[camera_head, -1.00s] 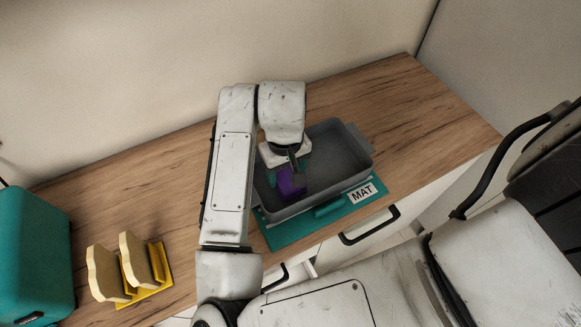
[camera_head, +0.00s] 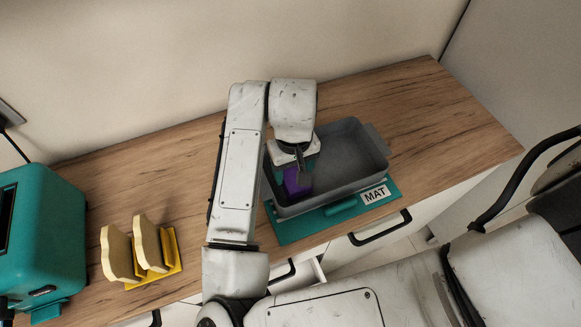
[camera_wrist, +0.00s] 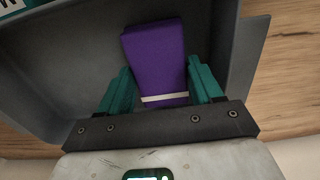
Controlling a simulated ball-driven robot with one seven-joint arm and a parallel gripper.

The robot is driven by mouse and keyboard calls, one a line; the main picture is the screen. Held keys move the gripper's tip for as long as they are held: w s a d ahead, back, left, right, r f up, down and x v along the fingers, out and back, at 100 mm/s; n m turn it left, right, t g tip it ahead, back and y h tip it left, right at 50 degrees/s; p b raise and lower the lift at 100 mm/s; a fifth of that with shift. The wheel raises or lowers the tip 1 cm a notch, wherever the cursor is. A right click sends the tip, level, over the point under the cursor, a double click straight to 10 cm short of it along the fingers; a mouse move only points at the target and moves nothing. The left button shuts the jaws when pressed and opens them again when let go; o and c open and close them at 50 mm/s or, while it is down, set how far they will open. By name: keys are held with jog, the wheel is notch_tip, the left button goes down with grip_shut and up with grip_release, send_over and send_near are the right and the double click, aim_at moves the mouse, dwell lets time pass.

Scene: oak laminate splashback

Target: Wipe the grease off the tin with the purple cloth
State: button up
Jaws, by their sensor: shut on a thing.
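The tin (camera_head: 352,153) is a grey rectangular tray with a flat end handle, standing on the teal mat (camera_head: 292,230) on the counter. My gripper (camera_head: 298,172) is inside the left part of the tin, pointing down. It is shut on the purple cloth (camera_head: 297,183), a folded block with a white stripe. In the wrist view the purple cloth (camera_wrist: 155,55) lies between the teal fingers of my gripper (camera_wrist: 163,85), over the tin's inside (camera_wrist: 75,60). I cannot tell whether the cloth touches the tin floor. No grease patch can be made out; my arm hides part of the tin.
A teal toaster (camera_head: 42,235) stands at the far left. A yellow rack (camera_head: 170,250) holding bread slices (camera_head: 148,243) is beside it. The wall runs behind the counter (camera_head: 420,100), which is clear to the right of the tin. A drawer below is partly open.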

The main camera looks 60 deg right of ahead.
jog(key=shift+s+d+f+p, duration=0.1)
jog(key=shift+s+d+p, duration=0.1)
jog(key=shift+s+d, duration=0.4)
jog(key=shift+s+d+r+p, duration=0.1)
jog(key=shift+s+d+p, duration=0.25)
jog(key=shift+d, duration=0.5)
jog(key=shift+s+d+f+p, duration=0.1)
jog(key=shift+s+d, duration=0.45)
jog(key=shift+d, duration=0.15)
jog(key=shift+s+d+r+p, duration=0.1)
jog(key=shift+s+d+p, duration=0.35)
jog(key=shift+d, duration=0.35)
jog(key=shift+s+d+r+p, duration=0.1)
jog(key=shift+s+d+p, duration=0.25)
jog(key=shift+s+d, duration=0.3)
jog(key=shift+d, duration=0.2)
jog(key=shift+d, duration=0.1)
